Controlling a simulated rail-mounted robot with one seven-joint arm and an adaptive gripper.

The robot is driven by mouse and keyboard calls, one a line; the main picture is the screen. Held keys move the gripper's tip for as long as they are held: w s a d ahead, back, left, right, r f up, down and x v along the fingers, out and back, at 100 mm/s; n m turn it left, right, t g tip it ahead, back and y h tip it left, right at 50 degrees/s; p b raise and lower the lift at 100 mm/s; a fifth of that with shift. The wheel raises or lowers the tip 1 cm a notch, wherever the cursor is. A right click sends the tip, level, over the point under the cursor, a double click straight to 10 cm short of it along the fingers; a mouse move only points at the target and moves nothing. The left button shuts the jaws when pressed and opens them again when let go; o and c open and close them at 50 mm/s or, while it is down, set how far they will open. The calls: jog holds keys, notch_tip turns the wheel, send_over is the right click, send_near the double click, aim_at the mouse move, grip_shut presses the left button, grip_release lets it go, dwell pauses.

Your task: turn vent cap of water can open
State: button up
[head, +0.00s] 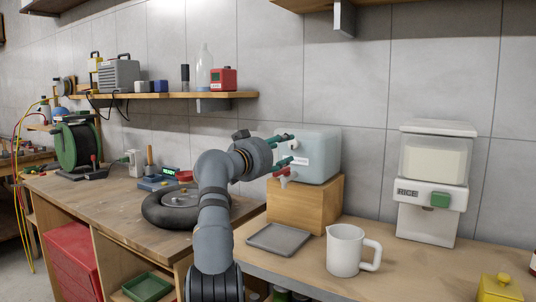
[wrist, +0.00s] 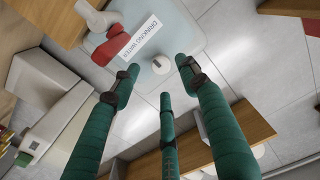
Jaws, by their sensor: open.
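The water can (head: 318,155) is a pale blue translucent container on a wooden block. In the wrist view the can (wrist: 185,30) shows its "DRINKING WATER" label and a red tap (wrist: 117,46). I cannot tell how far the tips are from the can's face.
The wooden block (head: 305,206) carries the can. A grey tray (head: 279,239) and a white pitcher (head: 345,250) stand in front of it. A rice dispenser (head: 433,185) is to the right.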

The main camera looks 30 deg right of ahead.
aim_at(292, 144)
jog(key=v, duration=0.7)
jog(key=shift+a, duration=0.2)
jog(key=shift+s, duration=0.15)
jog(key=shift+x, duration=5.9)
jog(key=shift+d, duration=0.1)
